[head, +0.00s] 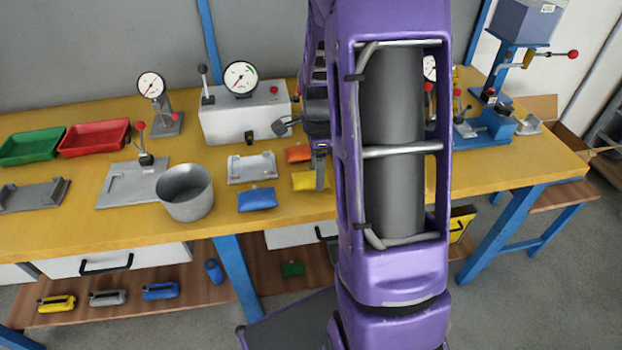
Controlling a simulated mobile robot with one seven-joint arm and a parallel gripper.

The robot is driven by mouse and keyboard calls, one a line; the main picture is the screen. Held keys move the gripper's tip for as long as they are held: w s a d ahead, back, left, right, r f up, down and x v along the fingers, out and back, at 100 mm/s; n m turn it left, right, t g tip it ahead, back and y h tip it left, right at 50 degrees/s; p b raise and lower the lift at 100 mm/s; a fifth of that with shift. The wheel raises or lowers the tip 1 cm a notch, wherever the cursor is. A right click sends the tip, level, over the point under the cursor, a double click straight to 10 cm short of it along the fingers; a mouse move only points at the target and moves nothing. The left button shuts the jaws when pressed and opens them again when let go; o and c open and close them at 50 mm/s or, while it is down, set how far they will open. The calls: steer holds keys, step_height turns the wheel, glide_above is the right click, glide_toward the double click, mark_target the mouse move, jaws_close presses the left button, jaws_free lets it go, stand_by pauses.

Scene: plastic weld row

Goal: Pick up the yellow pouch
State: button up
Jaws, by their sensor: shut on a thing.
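The yellow pouch (303,182) is on or just over the table's front part, partly hidden by my gripper and my purple arm. My gripper (320,182) points down at it, shut on the pouch. One finger shows in front of the pouch; the other is hidden. I cannot tell whether the pouch is clear of the tabletop.
A blue pouch (257,199) lies to the left and an orange pouch (298,154) just behind. A metal pot (185,192), a grey fixture (252,168) and a gauge box (243,122) stand nearby. My arm hides much of the table's right side.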

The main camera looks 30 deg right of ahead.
steer(key=shift+r, duration=0.1)
step_height(320, 180, up, 10)
steer(key=p, duration=0.2)
steer(key=shift+w, duration=0.1)
stand_by(0.4)
